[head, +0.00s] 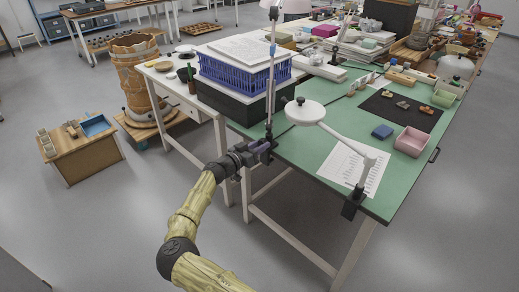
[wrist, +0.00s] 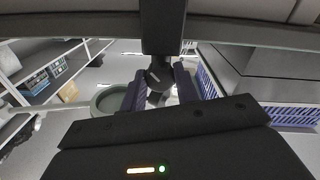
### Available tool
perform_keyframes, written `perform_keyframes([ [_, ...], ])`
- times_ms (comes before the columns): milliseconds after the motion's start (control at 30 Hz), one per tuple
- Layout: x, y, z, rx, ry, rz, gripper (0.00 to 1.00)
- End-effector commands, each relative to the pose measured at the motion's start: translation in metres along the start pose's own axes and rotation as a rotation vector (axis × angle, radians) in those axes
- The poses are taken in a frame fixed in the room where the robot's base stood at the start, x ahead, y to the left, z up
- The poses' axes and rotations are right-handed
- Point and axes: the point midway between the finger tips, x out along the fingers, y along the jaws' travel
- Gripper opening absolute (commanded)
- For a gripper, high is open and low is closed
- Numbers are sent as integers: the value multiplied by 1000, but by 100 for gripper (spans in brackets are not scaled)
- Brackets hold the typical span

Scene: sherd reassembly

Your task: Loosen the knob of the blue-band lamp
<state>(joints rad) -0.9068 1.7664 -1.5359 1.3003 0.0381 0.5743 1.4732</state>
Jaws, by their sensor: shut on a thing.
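The blue-band lamp (head: 271,80) stands upright at the near left edge of the green table, with a small blue band high on its post. Its pale shade (head: 293,5) is partly cut off by the top of the head view. My gripper (head: 264,147) is at the lamp's foot, at the table edge. In the wrist view my gripper (wrist: 160,92) has its two fingers closed around the dark knob (wrist: 158,74), below a black upright part. The gripper's own body hides much of the knob and clamp.
A second white lamp (head: 305,111) reaches over the table from a black clamp (head: 352,206) at the front edge. A blue crate (head: 235,75) on a black box stands close left of the post. A paper sheet (head: 350,168) and pink tray (head: 412,141) lie right. Floor left is open.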

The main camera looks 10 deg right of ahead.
Motion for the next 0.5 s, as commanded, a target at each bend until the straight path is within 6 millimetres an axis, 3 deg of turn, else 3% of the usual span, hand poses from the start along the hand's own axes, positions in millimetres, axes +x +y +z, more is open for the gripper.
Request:
perform_keyframes([
  [400,0,0,0,-92,3,1,8],
  [433,0,0,0,-91,3,1,32],
  [500,0,0,0,-91,3,1,46],
])
